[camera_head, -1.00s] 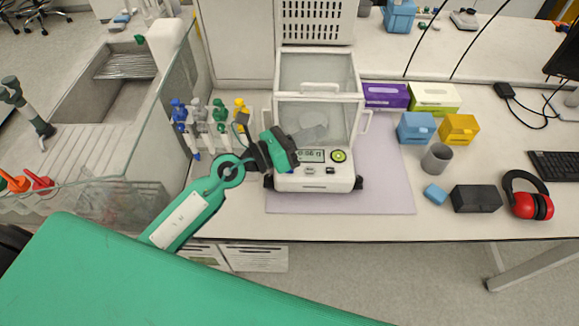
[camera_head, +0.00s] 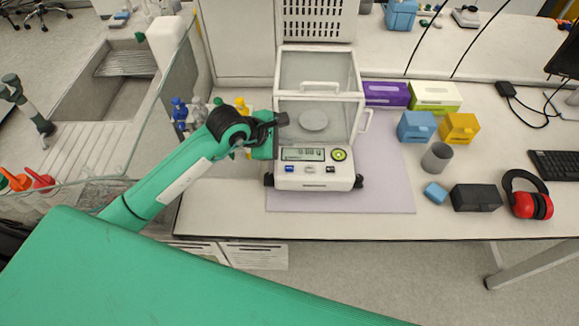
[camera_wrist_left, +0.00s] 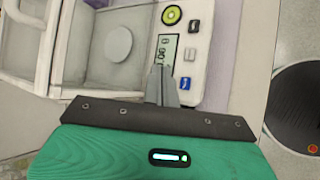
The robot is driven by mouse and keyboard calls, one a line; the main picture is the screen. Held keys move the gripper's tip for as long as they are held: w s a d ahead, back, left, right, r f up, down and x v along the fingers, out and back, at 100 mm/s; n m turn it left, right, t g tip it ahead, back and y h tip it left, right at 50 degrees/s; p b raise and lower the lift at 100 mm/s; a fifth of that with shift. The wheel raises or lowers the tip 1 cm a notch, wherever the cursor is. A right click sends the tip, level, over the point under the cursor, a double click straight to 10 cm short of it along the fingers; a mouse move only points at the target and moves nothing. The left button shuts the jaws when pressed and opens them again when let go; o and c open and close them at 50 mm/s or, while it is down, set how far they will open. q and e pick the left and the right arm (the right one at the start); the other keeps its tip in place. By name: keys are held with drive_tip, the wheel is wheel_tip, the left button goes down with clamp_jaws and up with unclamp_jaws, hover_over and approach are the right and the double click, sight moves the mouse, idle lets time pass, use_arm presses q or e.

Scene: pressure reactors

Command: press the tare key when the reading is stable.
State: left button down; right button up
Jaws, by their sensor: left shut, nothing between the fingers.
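The white balance (camera_head: 315,181) stands on the bench with its glass chamber above. Its lit display (camera_head: 302,154) shows digits too small to read surely; in the left wrist view the display (camera_wrist_left: 167,50) is partly covered by my fingers. Below the display are a blue key (camera_head: 289,169), a grey key (camera_head: 311,169) and a dark key (camera_head: 330,169); the blue key also shows in the left wrist view (camera_wrist_left: 185,83). A green-ringed round mark (camera_head: 339,155) is right of the display. My left gripper (camera_wrist_left: 162,72) is shut and empty, its tips by the display's left end, beside the blue key; contact is unclear.
The round pan (camera_head: 313,120) in the chamber looks empty. Pipettes on a stand (camera_head: 180,112) are left, partly behind my left arm. A grey cup (camera_head: 437,158), a black box (camera_head: 476,198) and red ear muffs (camera_head: 530,203) are right. The mat's (camera_head: 385,190) right part is clear.

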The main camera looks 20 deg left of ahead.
use_arm(q)
drive_tip(key=b, duration=0.4)
hover_over(286, 169)
wheel_tip(286, 169, down, 8)
drive_tip(key=shift+r, duration=0.2)
drive_tip(key=shift+f+b, duration=0.6)
drive_tip(key=shift+f, duration=0.05)
idle(1.4)
drive_tip(key=shift+f+b, duration=0.4)
drive_tip(key=shift+b, duration=0.1)
drive_tip(key=shift+f+b, duration=0.45)
drive_tip(key=shift+b, duration=0.1)
idle(0.5)
drive_tip(key=shift+r, duration=0.1)
drive_tip(key=shift+r+p, duration=0.4)
drive_tip(key=shift+r, duration=0.4)
